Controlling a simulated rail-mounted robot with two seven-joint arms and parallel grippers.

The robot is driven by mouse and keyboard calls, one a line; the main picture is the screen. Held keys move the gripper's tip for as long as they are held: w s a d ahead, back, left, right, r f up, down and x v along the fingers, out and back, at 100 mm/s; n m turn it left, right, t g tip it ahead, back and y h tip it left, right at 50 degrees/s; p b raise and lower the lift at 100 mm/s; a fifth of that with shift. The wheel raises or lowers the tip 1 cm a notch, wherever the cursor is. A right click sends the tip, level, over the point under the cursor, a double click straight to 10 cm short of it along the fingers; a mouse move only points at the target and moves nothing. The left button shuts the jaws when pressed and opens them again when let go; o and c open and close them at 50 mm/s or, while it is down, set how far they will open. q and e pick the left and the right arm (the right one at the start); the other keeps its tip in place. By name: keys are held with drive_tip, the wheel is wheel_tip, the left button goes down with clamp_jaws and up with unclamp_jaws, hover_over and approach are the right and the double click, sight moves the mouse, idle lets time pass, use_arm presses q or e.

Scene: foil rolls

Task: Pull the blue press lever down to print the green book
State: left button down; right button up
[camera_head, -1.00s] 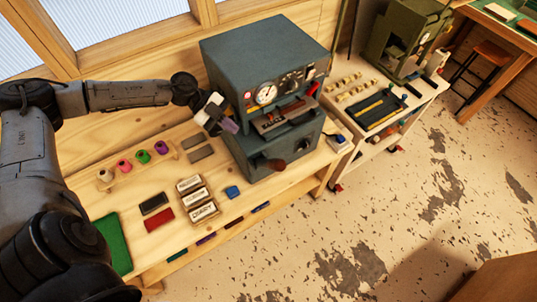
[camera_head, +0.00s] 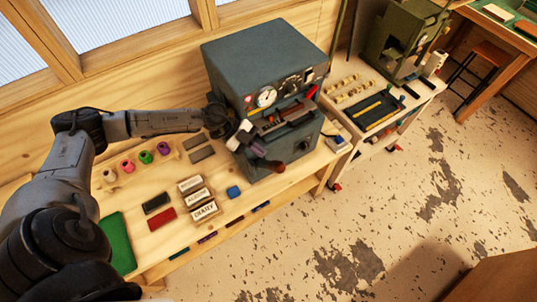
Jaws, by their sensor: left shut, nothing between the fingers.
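The blue-grey press (camera_head: 265,50) stands at the back of the wooden bench, with a round gauge on its front. A dark reddish-brown knob (camera_head: 277,166) sticks out low on its front; I cannot tell whether it belongs to the press lever, and no clearly blue lever shows. A green flat piece, likely the green book (camera_head: 117,245), lies at the bench's left front. My left gripper (camera_head: 259,153) is shut and empty in front of the press, just up and left of the knob. My right gripper is not in view.
Label blocks (camera_head: 200,200), black and red blocks and a small blue block (camera_head: 233,191) lie in front. A cart (camera_head: 418,98) with a green machine stands at the right.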

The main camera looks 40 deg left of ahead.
sight(275, 163)
use_arm(q)
drive_tip(key=p+x, duration=0.1)
drive_tip(key=x, duration=0.2)
drive_tip(key=shift+w+d+f, duration=0.1)
drive_tip(key=shift+d, duration=0.15)
drive_tip(key=shift+d+f, duration=0.2)
drive_tip(key=shift+w, duration=0.1)
